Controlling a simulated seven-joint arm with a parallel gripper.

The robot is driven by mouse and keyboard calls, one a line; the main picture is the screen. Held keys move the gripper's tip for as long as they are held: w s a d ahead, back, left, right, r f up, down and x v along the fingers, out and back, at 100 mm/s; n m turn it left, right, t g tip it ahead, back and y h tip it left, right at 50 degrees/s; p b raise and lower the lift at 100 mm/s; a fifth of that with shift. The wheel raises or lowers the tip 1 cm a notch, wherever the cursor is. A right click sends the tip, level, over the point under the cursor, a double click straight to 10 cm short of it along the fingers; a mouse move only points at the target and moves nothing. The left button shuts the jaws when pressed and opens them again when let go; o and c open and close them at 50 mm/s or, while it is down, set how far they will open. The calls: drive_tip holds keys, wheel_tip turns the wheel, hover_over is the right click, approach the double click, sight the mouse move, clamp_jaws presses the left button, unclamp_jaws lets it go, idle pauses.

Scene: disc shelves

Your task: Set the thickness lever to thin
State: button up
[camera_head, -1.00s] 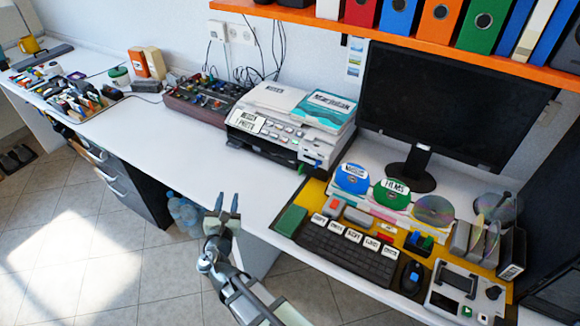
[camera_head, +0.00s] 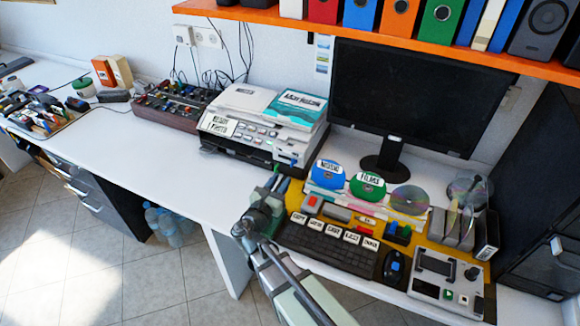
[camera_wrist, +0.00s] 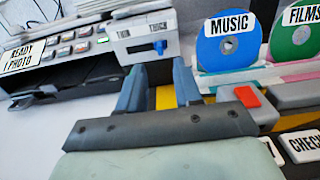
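The printer (camera_head: 262,125) stands on the desk, and its right-hand unit with the thickness lever faces my gripper. In the wrist view, this light grey unit (camera_wrist: 118,28) carries THIN on the left and THICK on the right. A small blue lever (camera_wrist: 160,47) sits at the right, on the THICK side of its dark slot. My gripper (camera_wrist: 158,80) is open and empty, with its two blue-grey fingers just below and in front of the unit. The head view shows my gripper (camera_head: 273,182) by the printer's front right corner. I cannot tell if the fingers touch the unit.
Upright discs labelled MUSIC (camera_wrist: 228,38) and FILMS (camera_wrist: 295,35) stand in racks to the right. A keyboard (camera_head: 330,247) and a mouse (camera_head: 393,266) lie on the yellow mat. The monitor (camera_head: 405,95) stands behind.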

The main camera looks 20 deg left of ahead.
sight(291, 165)
drive_tip(key=w, duration=0.8)
drive_tip(key=shift+c, duration=0.5)
clamp_jaws()
drive_tip(key=shift+a, duration=0.1)
